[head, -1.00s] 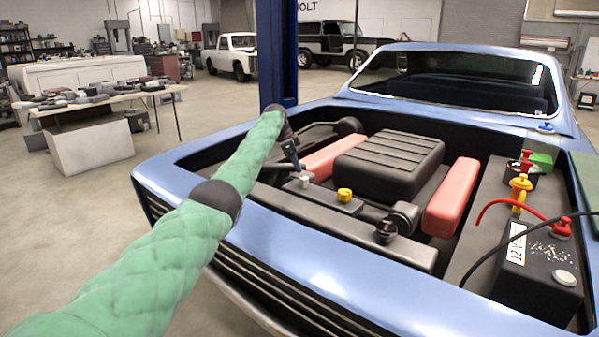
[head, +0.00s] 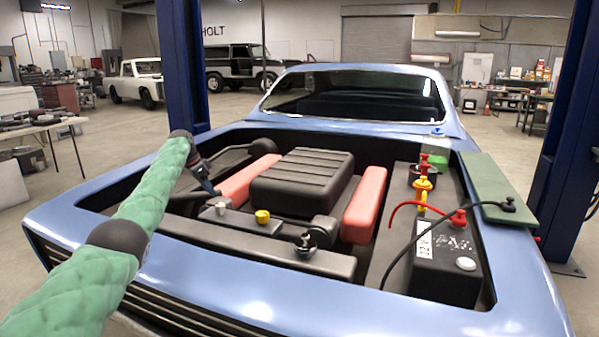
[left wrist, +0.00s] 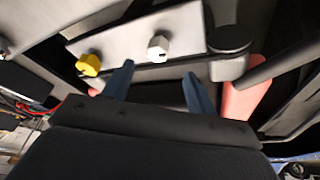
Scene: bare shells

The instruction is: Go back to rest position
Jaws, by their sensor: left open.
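My left arm, in a green quilted sleeve, reaches in from the left over the blue car's (head: 250,308) front edge. My left gripper (head: 209,184) is over the left part of the engine bay, near the left red cover. In the left wrist view its two blue-grey fingers (left wrist: 156,82) stand apart with nothing between them. Past the fingers are a white-grey cap (left wrist: 159,47) and a yellow cap (left wrist: 89,65) on a grey block. Both caps also show in the head view, the grey one (head: 221,208) and the yellow one (head: 262,216). My right gripper is out of view.
The engine cover (head: 302,180) fills the middle of the bay. A green board (head: 490,188) lies on the right fender. Blue posts (head: 183,70) flank the car.

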